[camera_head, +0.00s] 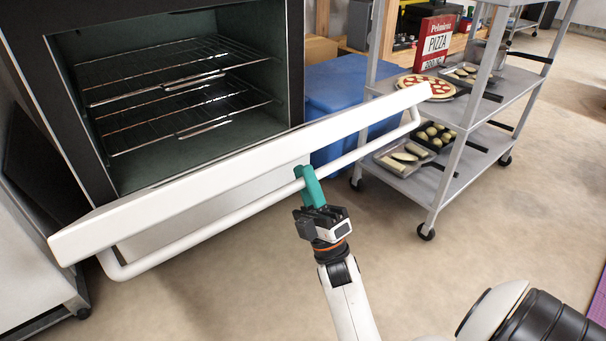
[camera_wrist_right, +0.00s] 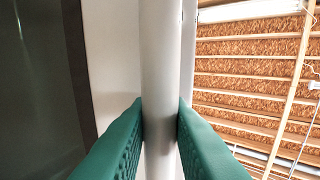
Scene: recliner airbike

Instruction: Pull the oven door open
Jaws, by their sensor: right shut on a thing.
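The white oven door (camera_head: 200,188) hangs partly open, tilted down and out from the oven (camera_head: 180,80), and the dark cavity with its wire racks shows behind it. A long white bar handle (camera_head: 215,215) runs along the door's outer side. My right gripper (camera_head: 309,186), with green fingers, is shut on the handle right of its middle. In the right wrist view, the handle bar (camera_wrist_right: 160,100) stands between the two green fingers, which touch it on both sides. My left gripper is not in view.
A grey wheeled cart (camera_head: 440,185) stands right of the oven, with a pizza (camera_head: 428,87), a red pizza box (camera_head: 434,42) and food trays on its shelves. A blue bin (camera_head: 345,95) is behind the door's right end. The floor before the door is clear.

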